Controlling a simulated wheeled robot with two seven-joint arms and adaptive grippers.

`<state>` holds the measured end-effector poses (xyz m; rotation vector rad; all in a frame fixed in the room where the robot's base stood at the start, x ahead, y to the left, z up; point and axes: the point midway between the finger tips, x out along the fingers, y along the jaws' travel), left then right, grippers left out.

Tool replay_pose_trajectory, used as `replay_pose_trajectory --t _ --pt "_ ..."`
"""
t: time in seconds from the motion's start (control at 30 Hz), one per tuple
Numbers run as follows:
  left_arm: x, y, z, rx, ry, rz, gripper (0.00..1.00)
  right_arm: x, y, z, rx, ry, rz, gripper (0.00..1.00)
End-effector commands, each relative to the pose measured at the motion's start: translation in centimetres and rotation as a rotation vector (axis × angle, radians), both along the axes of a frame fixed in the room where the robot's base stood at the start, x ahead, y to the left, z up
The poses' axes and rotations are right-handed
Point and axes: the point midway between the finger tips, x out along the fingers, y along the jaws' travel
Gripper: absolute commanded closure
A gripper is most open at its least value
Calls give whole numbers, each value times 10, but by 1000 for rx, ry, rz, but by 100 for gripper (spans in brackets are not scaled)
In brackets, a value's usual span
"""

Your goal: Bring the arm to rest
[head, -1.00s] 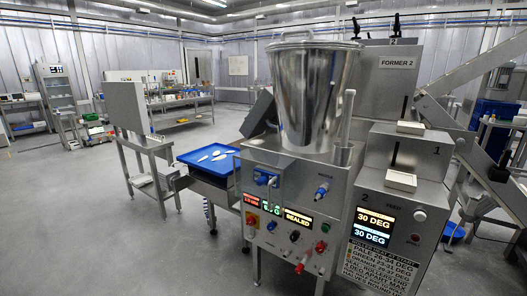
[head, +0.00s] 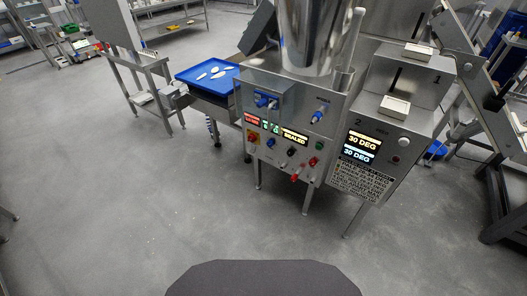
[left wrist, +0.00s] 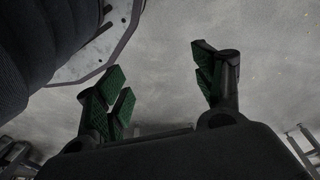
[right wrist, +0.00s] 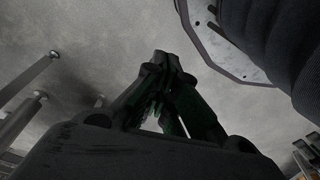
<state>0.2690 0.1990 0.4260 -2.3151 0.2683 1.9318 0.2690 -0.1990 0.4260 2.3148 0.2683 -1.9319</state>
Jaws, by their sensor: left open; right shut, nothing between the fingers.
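My left gripper (left wrist: 163,85) shows in the left wrist view with its green-padded fingers spread wide and nothing between them. Bare grey floor lies beyond it. My right gripper (right wrist: 168,75) shows in the right wrist view with its fingers together and nothing held. Floor and some metal legs lie beyond it. Neither arm nor gripper shows in the head view.
The steel forming machine (head: 290,185) stands ahead, with lit displays, knobs and a steel hopper (head: 312,40). A blue tray (head: 190,78) with several pale pieces is at its left. A small steel stand (head: 150,80) is further left. The floor in front is clear.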

Motion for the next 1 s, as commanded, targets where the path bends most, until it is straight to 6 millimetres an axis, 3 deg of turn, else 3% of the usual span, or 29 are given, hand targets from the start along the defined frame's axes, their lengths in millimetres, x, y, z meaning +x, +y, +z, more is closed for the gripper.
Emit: replay_pose_trajectory --t 1.0 --pt "-92 33 -8 37 46 0 32 -92 -33 -8 -36 45 0 100"
